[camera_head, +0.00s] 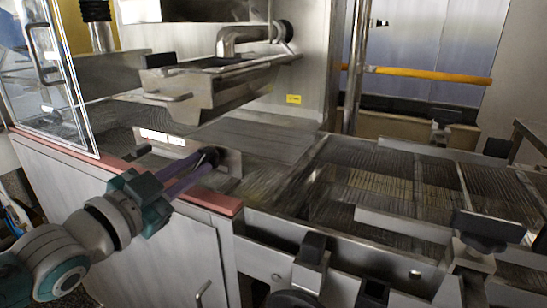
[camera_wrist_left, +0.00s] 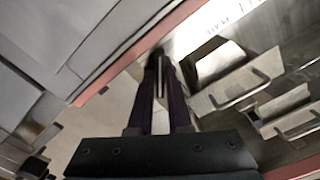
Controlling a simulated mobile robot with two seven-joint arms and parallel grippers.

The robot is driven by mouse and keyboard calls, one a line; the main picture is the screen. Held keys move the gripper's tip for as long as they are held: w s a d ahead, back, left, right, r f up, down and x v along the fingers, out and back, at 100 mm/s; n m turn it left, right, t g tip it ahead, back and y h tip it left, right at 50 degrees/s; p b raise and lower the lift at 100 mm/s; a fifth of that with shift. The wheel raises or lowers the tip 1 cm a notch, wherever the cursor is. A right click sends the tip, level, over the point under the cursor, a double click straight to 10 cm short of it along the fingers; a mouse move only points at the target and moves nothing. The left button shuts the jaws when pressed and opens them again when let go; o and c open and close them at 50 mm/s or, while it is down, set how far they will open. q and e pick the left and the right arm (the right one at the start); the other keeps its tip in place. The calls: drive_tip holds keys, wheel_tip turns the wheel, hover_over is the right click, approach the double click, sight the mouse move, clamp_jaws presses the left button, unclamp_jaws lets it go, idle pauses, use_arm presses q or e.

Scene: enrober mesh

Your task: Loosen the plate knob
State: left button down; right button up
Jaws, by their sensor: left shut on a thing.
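The plate (camera_head: 230,165) is a light metal strip standing at the near side of the machine bed, with a white label (camera_head: 160,137) at its left. A dark knob (camera_head: 213,153) sits at the plate's right part. My left gripper (camera_head: 203,161) reaches it from the front left, its long purple fingers shut on the knob and covering much of it. In the left wrist view, the fingers (camera_wrist_left: 160,62) converge on the small dark knob (camera_wrist_left: 158,50), which is mostly hidden. My right gripper is not in view.
A steel trough (camera_head: 215,90) hangs over the bed behind my left gripper. A red-brown edge (camera_head: 215,200) runs along the front under my arm. A glass guard (camera_head: 50,80) stands at the left. The mesh belt (camera_head: 400,185) with crossbars extends right.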

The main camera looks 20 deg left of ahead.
use_arm(q)
drive_tip(key=shift+n, duration=0.9)
drive_tip(key=shift+n+p, duration=0.3)
drive_tip(key=shift+n, duration=2.3)
drive_tip(key=c, duration=0.9)
unclamp_jaws()
drive_tip(key=shift+s, duration=0.1)
